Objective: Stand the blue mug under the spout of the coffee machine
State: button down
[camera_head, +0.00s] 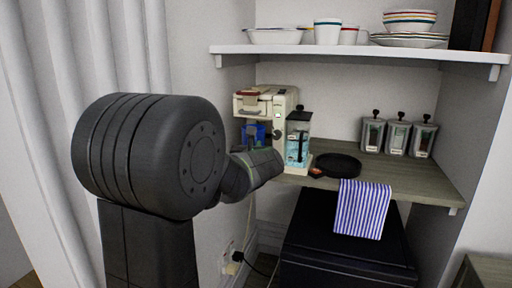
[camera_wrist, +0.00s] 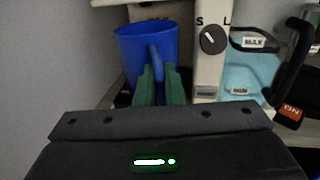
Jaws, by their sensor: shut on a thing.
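The blue mug (camera_wrist: 142,48) is upright in the wrist view, its handle facing me. My gripper (camera_wrist: 160,84) has its green fingers shut on the mug's handle. The cream coffee machine (camera_head: 279,112) stands on the wooden counter; its column with a dark dial shows just right of the mug in the wrist view (camera_wrist: 209,70). A cream part of the machine overhangs at the top edge there. In the head view a little of the mug (camera_head: 250,131) shows below the machine's front, above my wrist. The spout is hidden, and I cannot tell whether the mug's base touches the machine.
The machine's clear water tank (camera_head: 298,140) is at its right. A black pan (camera_head: 337,165), a striped towel (camera_head: 362,209) and grey canisters (camera_head: 397,136) are further right on the counter. A white shelf (camera_head: 350,51) with dishes runs above. A wall is close on the left.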

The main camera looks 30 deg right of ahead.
jog(key=x, duration=0.4)
jog(key=shift+w+d, duration=0.15)
jog(key=shift+w, duration=0.1)
jog(key=shift+f+b, duration=0.3)
jog(key=shift+f, duration=0.5)
jog(key=shift+s+r, duration=0.1)
jog(key=shift+r, duration=0.05)
jog(key=c, duration=2)
grip_release()
jog(key=shift+f, duration=0.25)
jog(key=o, duration=0.5)
jog(key=shift+c, duration=0.2)
jog(key=shift+r, duration=0.15)
